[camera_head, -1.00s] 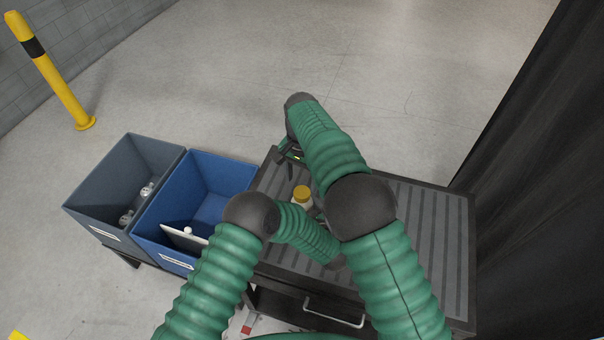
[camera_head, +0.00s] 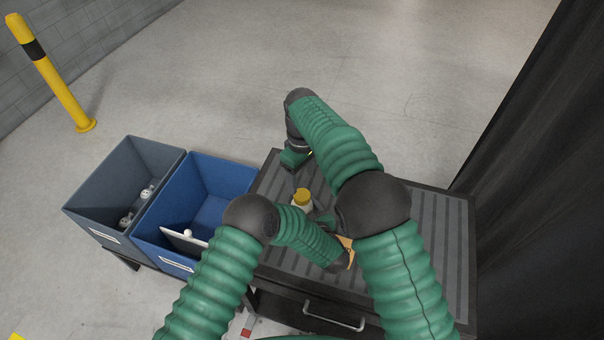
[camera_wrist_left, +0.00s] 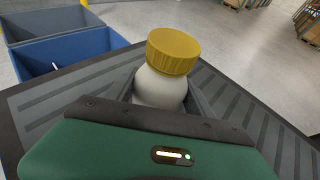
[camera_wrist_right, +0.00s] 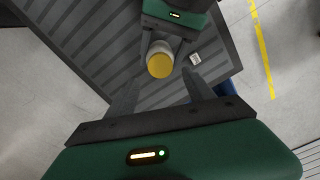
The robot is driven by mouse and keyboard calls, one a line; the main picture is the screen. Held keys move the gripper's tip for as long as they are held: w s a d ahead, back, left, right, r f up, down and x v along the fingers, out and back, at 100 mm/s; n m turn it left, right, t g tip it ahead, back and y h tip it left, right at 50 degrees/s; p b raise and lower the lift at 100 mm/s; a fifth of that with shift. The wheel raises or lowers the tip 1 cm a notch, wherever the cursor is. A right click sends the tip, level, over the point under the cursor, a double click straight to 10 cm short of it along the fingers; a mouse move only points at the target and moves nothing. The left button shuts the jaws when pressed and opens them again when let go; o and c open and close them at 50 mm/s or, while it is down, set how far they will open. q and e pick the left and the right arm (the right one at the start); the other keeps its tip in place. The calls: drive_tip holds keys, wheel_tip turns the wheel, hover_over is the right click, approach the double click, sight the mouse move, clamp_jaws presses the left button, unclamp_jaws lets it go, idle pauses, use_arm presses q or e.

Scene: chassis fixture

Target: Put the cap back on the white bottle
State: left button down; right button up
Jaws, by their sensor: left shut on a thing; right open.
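The white bottle (camera_wrist_left: 160,88) stands roughly upright, with the yellow cap (camera_wrist_left: 173,50) sitting on its top. In the head view the cap (camera_head: 302,194) shows above the bottle's pale body (camera_head: 302,207). My left gripper (camera_wrist_left: 163,97) is shut around the bottle's body, below the cap. My right gripper (camera_head: 294,158) is beyond the bottle in the head view, apart from it. In the right wrist view its two fingers (camera_wrist_right: 162,90) are spread and empty, with the cap (camera_wrist_right: 160,65) farther off between their lines. Whether the cap is fully seated cannot be told.
The grey ribbed table (camera_head: 425,220) has free room at the right. A blue bin (camera_head: 222,172) and a grey bin (camera_head: 110,170) stand at its left. A small white item (camera_wrist_right: 195,58) lies near the bottle. A tan piece (camera_head: 347,250) shows partly behind my arms.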

sight(302, 194)
use_arm(q)
drive_tip(key=shift+f, duration=0.1)
use_arm(e)
wheel_tip(302, 194, down, 7)
drive_tip(key=shift+f, duration=0.1)
clamp_jaws()
drive_tip(key=m, duration=0.5)
drive_tip(key=shift+o, duration=0.8)
unclamp_jaws()
wheel_tip(302, 194, up, 12)
